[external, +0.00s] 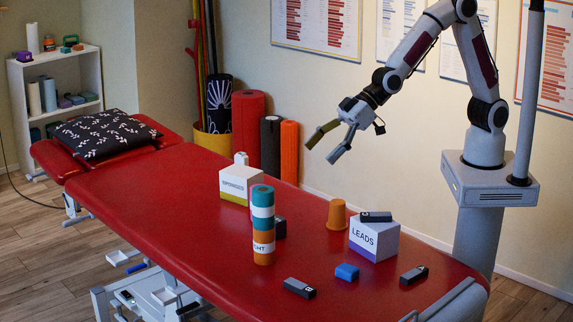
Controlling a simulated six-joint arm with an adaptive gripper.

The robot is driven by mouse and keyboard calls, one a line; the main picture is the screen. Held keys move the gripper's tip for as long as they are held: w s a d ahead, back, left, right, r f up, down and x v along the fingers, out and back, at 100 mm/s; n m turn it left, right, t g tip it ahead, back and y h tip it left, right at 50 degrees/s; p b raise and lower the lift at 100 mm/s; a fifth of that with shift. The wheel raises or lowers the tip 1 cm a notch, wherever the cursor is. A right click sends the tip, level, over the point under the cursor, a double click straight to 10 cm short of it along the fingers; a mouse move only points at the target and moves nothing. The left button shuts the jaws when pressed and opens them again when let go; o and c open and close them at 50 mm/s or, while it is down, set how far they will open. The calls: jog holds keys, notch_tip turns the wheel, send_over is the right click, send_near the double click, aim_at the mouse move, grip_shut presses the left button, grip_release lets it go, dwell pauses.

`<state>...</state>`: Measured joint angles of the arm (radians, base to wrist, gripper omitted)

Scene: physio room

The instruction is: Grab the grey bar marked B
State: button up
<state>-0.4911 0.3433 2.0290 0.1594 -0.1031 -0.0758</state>
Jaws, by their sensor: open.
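Several dark grey bars are in view. One bar (299,288) lies on the red table at the front; a small pale mark on its end looks like a B, but it is too small to be sure. Another grey bar (414,275) lies at the right, its mark unreadable. A third grey bar (376,216) rests on top of the white LEADS box (374,239). A dark grey block (280,228) is partly hidden behind the stacked cylinder. My gripper (322,151) is open and empty, high above the table's far side, apart from all the bars.
A teal, white and orange cylinder stack (263,224) stands upright mid-table. Behind it is a white box (239,184) with a small white item on top. An orange cup (337,215) stands upside down beside the LEADS box. A blue block (347,272) lies between two bars. The table's left is clear up to a black pillow (105,133).

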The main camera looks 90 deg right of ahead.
jog(key=a+f+n+t+y, duration=0.1)
jog(key=a+f+n+y, duration=0.1)
jog(key=a+f, duration=1.6)
jog(key=shift+w+a+f, duration=0.35)
jog(key=shift+a, duration=0.1)
jog(key=shift+f, duration=0.1)
send_near(300, 285)
jog(key=shift+w+a+f, duration=0.2)
jog(key=shift+w+a, duration=0.2)
jog(key=shift+w, duration=0.25)
jog(key=shift+w+a+f, duration=0.2)
jog(key=shift+w+a, duration=0.25)
jog(key=shift+w, duration=0.15)
jog(key=shift+f, duration=0.1)
jog(key=shift+f, duration=0.45)
jog(key=shift+x, duration=2.5)
